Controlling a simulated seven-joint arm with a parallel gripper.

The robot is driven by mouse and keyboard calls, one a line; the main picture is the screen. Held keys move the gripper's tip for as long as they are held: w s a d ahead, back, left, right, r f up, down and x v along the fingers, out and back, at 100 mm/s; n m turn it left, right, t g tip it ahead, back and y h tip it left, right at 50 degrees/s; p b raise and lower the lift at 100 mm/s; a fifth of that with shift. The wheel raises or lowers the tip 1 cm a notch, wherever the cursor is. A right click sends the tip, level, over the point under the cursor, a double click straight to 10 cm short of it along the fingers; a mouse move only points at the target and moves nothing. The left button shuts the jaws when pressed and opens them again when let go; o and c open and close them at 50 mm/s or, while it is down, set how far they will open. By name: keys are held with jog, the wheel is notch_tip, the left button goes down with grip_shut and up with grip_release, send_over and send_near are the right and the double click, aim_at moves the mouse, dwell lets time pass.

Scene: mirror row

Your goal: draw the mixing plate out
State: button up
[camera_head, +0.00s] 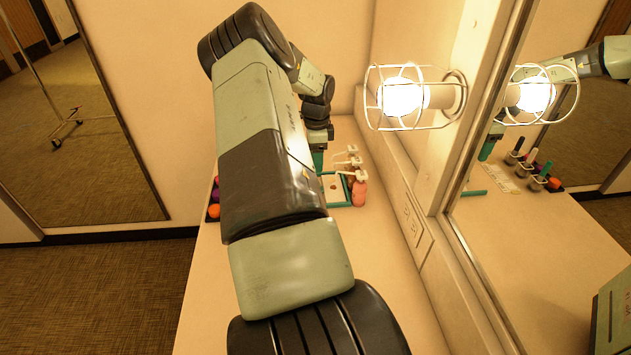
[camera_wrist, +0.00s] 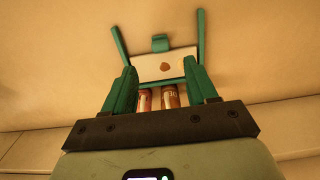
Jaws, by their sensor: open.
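The mixing plate (camera_wrist: 180,65) is a pale plate with a brown blob, and a green tab (camera_wrist: 160,43) stands at its far edge. It sits between the side rails of a green holder (camera_wrist: 201,35). In the head view the plate (camera_head: 333,187) and the green holder (camera_head: 338,204) are partly hidden by my arm. My gripper (camera_wrist: 160,68) is open, with its two green fingers apart on the near side of the plate. I cannot tell whether either finger touches it. In the head view one finger (camera_head: 318,160) shows above the holder's far side.
Two small bottles (camera_wrist: 170,98) show between my fingers. Orange and purple items (camera_head: 214,211) lie left, partly behind my arm. A caged lamp (camera_head: 405,98) and a mirror (camera_head: 560,230) flank the right. The counter's front right is clear.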

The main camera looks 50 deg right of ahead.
aim_at(329, 186)
notch_tip(329, 186, down, 9)
jog(key=shift+f, duration=0.15)
dwell(0.4)
grip_shut()
